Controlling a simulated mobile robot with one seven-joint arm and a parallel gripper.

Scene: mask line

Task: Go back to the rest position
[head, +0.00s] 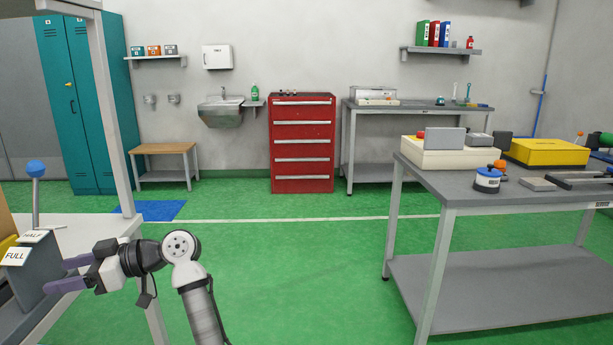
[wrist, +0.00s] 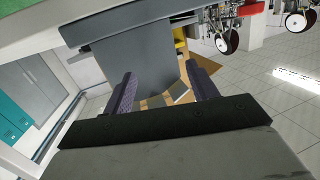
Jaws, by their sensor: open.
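My gripper (head: 68,274) is at the lower left in the head view, with its purple-grey fingers pointing left. The fingers stand apart with nothing between them, and they also show in the wrist view (wrist: 162,92). Just beyond them is a grey panel (head: 44,290) with white labels reading HALF and FULL. The panel also shows in the wrist view (wrist: 130,52), very close to the fingers. I cannot tell whether they touch it. A lever with a blue ball knob (head: 36,168) stands upright behind the panel.
A white-framed bench (head: 110,228) is at the left beside my arm. A grey workbench (head: 465,185) with a cream box (head: 450,158) and a yellow box (head: 547,152) stands at the right. A red drawer cabinet (head: 302,142) is at the back wall. The green floor between is clear.

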